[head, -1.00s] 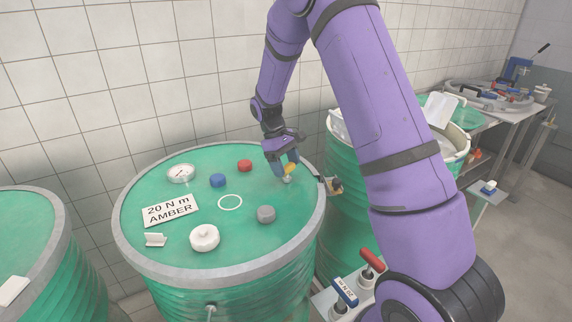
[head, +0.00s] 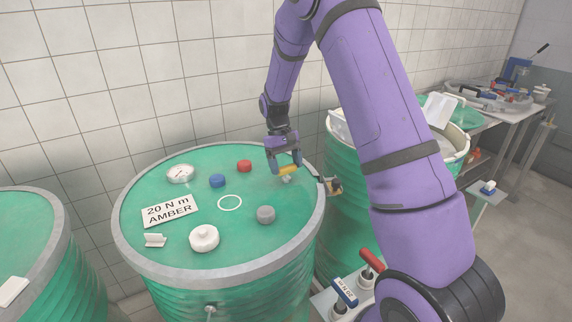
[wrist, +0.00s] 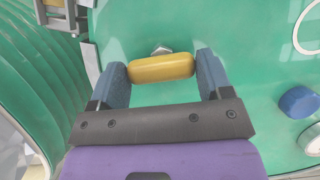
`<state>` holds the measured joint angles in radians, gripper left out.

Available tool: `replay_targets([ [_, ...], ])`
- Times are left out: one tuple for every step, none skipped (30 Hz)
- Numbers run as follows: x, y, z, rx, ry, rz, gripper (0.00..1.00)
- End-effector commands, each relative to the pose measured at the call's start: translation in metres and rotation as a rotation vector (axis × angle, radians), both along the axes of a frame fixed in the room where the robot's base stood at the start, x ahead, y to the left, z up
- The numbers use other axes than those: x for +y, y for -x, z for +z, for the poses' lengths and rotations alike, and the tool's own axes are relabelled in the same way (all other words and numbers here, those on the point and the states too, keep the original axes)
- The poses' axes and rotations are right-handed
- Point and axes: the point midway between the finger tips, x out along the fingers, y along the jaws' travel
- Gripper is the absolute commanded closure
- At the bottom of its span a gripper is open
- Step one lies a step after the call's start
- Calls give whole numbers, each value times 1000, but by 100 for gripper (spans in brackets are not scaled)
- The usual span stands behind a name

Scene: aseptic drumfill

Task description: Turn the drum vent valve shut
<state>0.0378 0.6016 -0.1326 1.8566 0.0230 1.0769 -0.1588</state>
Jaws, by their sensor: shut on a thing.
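The drum vent valve shows as a yellow handle (head: 289,169) on a small metal stem (head: 286,179), near the right rim of the green drum lid (head: 190,250). My gripper (head: 286,168) points down over it and is shut on the yellow handle. In the wrist view the handle (wrist: 161,68) lies crosswise between the two blue fingers, one at each end, with a metal nut (wrist: 161,50) just behind it. The handle hides most of the stem in that view.
The lid also carries a white gauge (head: 180,173), blue cap (head: 217,181), red cap (head: 244,166), grey cap (head: 266,215), white knob (head: 204,238) and a "20 N m AMBER" label (head: 170,211). A latch (head: 332,186) sits at the right rim. The tiled wall is close behind.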

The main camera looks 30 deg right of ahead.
Motion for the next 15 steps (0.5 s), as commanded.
replay_targets([
  [0,-1,1,-2,0,-3,51],
  [0,-1,1,-2,0,-3,51],
  [0,0,1,-2,0,-3,51],
  [0,0,1,-2,0,-3,51],
  [0,0,1,-2,0,-3,51],
  [0,0,1,-2,0,-3,51],
  [0,0,1,-2,0,-3,51],
  [0,0,1,-2,0,-3,23],
  [0,0,0,-2,0,-3,14],
  [0,0,1,-2,0,-3,7],
  [0,0,0,-1,1,-3,2],
  [0,0,0,-1,1,-2,2],
  [0,0,0,-1,1,-2,2],
  [0,0,0,-1,1,-2,2],
  [0,0,0,-1,1,-2,2],
])
